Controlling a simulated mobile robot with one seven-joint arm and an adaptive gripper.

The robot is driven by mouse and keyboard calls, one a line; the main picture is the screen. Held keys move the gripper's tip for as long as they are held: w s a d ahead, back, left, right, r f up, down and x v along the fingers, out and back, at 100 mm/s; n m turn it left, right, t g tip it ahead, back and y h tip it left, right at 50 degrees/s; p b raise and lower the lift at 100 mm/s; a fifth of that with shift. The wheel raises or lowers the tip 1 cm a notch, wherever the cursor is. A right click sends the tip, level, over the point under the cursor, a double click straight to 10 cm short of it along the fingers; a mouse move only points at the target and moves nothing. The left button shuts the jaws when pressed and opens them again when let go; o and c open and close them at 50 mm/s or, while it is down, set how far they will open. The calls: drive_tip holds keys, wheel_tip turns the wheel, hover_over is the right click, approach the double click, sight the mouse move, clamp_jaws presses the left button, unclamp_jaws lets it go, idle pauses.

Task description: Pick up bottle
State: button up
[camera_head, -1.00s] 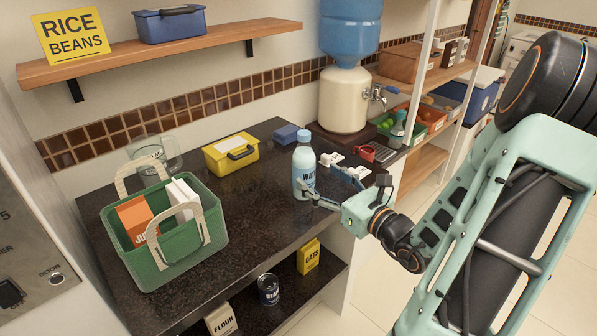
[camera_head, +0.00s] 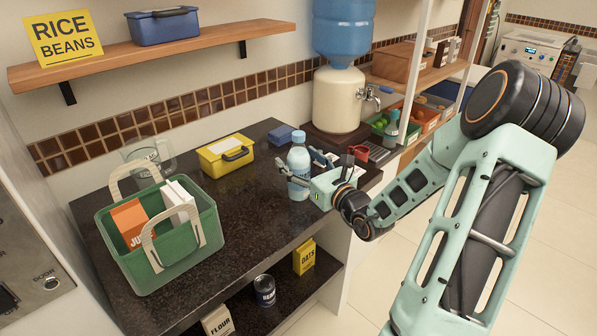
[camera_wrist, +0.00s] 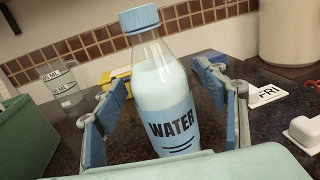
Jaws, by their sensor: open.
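A light-blue water bottle (camera_head: 299,168) with a blue cap stands upright on the dark counter. In the wrist view the bottle (camera_wrist: 168,100) carries a blue WATER label and stands between the two blue finger pads. My gripper (camera_wrist: 165,112) is open, with a finger on each side of the bottle and a visible gap on both sides. In the head view my gripper (camera_head: 303,172) reaches in from the right at the bottle's height, and part of its far finger is behind the bottle.
A green basket (camera_head: 190,251) with cartons stands at the counter's left. A yellow box (camera_head: 224,152), a blue block (camera_head: 280,135) and a clear pitcher (camera_head: 150,152) stand behind. A water dispenser (camera_head: 340,100) is at the back right. A shelf below holds a can (camera_head: 264,290) and boxes.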

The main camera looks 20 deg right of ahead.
drive_tip(key=shift+w, duration=0.1)
drive_tip(key=c, duration=1.8)
drive_tip(key=shift+r, duration=0.25)
